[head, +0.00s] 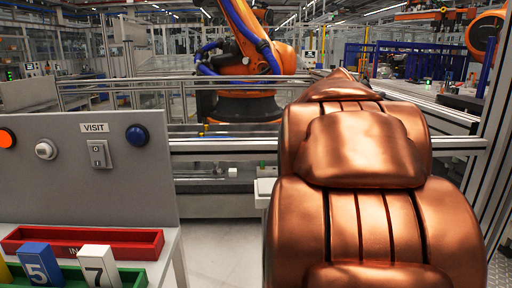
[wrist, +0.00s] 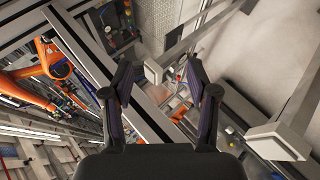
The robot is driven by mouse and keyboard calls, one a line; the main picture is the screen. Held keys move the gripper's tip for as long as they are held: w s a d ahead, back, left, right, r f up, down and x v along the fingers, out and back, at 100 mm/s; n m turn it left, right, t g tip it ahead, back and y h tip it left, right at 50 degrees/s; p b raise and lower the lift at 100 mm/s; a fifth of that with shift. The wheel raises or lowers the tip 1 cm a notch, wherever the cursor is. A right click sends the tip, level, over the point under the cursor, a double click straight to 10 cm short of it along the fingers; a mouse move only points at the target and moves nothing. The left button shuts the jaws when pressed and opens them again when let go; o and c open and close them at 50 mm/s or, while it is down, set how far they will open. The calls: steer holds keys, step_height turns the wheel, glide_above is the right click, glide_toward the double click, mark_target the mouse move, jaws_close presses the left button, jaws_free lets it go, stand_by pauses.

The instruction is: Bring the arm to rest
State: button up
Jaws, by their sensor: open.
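My gripper (wrist: 161,85) shows in the wrist view with its two dark fingers spread apart. It is open, and nothing is between the fingertips. Behind the fingers, the wrist view shows metal rails and the grey floor, tilted. In the head view my copper-coloured arm (head: 362,150) fills the right side and reaches away from me. My gripper cannot be seen in the head view.
At left a grey panel (head: 85,185) marked VISIT carries buttons and a switch. Below it are a red tray (head: 140,247), a green tray (head: 134,277) and numbered blocks. A metal railing (head: 225,147) and an orange robot (head: 262,60) stand ahead.

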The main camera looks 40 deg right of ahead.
steer(key=w+a+f+n+t+y+p, duration=0.1)
steer(key=w+a+f+y+p, duration=0.15)
steer(key=a, duration=0.45)
steer(key=w+a+f+n+y+p, duration=0.1)
steer(key=w+a+f+p, duration=0.15)
steer(key=a, duration=0.45)
steer(key=w+a+f+n+t+y+p, duration=0.1)
steer(key=w+a+y+p, duration=0.15)
steer(key=a, duration=0.45)
steer(key=s+a+f+n+g+y+p, duration=0.1)
steer(key=s+a+p, duration=0.3)
steer(key=a, duration=0.7)
steer(key=s+a+f+n+g+y+p, duration=0.1)
steer(key=s+a+y+p, duration=0.2)
steer(key=a, duration=0.8)
steer(key=shift+s+f+p, duration=0.15)
steer(key=shift+s+p, duration=0.25)
steer(key=shift+s, duration=0.65)
